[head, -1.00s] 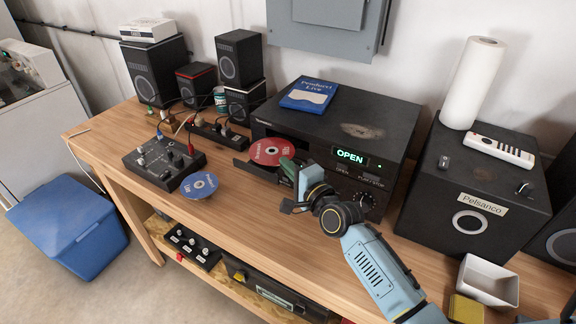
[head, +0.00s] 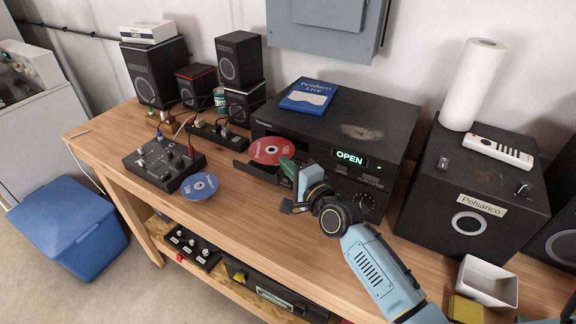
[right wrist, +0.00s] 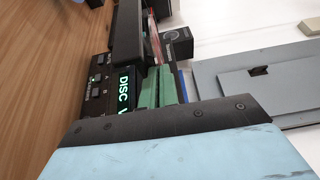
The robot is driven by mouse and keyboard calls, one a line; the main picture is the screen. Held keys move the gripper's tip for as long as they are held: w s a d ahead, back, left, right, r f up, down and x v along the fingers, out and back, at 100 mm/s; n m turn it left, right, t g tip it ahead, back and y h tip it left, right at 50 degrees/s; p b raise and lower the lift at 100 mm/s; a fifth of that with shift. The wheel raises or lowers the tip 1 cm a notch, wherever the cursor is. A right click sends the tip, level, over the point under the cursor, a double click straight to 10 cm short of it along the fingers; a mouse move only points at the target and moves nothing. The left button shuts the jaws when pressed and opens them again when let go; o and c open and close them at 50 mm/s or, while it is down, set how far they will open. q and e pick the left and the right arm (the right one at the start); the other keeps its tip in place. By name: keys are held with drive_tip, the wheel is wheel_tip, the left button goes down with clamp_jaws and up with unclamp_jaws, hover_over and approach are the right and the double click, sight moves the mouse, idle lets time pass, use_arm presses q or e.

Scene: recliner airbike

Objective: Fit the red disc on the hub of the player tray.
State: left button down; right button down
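The red disc (head: 271,151) lies flat in or just above the extended black player tray (head: 246,168), at the left of the black player's front. I cannot tell whether it is seated on the hub, which is hidden. My right gripper (head: 287,166) is at the disc's right edge, its green fingers touching or nearly touching it. The fingers hide part of the disc and tray. In the right wrist view, the green fingers (right wrist: 152,88) are close together, and a thin strip of the red disc (right wrist: 154,45) shows beyond them. Whether they grip it is unclear. My left gripper is out of view.
The player (head: 385,120) reads OPEN and carries a blue case (head: 308,95). A blue disc (head: 199,186) lies beside the mixer (head: 163,162). Speakers and cables stand behind. A big speaker (head: 470,190) is at the right. The front middle of the bench is clear.

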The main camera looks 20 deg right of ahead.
drive_tip(key=shift+f+b, duration=0.4)
drive_tip(key=shift+f, duration=0.1)
idle(0.6)
idle(0.4)
drive_tip(key=c, duration=1.9)
unclamp_jaws()
drive_tip(key=shift+s, duration=0.1)
drive_tip(key=shift+f, duration=0.2)
